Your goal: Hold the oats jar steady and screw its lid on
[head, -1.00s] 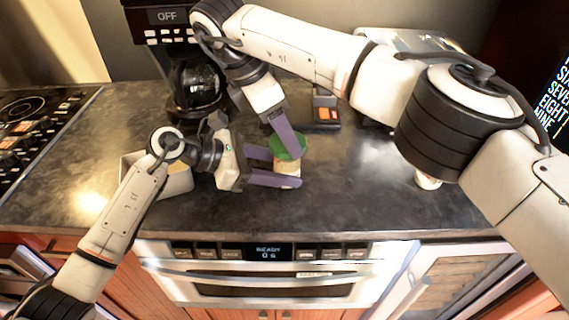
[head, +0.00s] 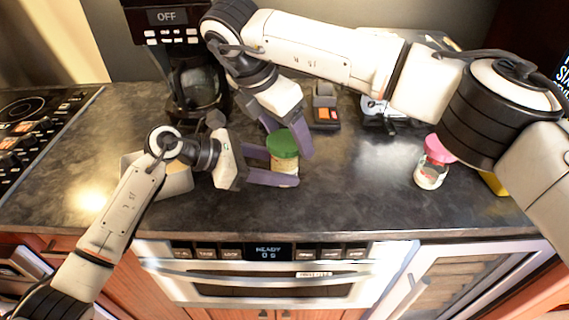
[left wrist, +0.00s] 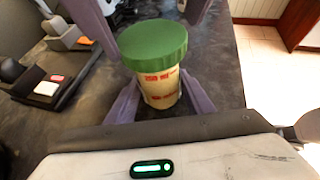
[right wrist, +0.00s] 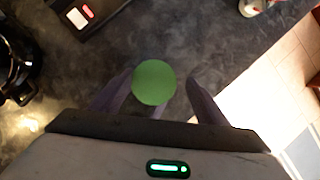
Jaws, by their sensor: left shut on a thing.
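The oats jar (head: 285,166), cream with red print, stands upright near the counter's front. It also shows in the left wrist view (left wrist: 160,92). The green lid (head: 282,143) sits level on its top; I cannot tell how tightly it is threaded. My left gripper (head: 284,174) is shut on the jar's body from the left, below the lid. My right gripper (head: 287,140) is above, pointing down, with its fingers on either side of the lid. In the right wrist view the lid (right wrist: 154,82) lies between the open fingers, with gaps on both sides.
A coffee maker (head: 195,85) stands behind the left gripper. A pale box (head: 178,184) is at the left. A pink-lidded jar (head: 433,165) stands at right. The counter between the jars is clear.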

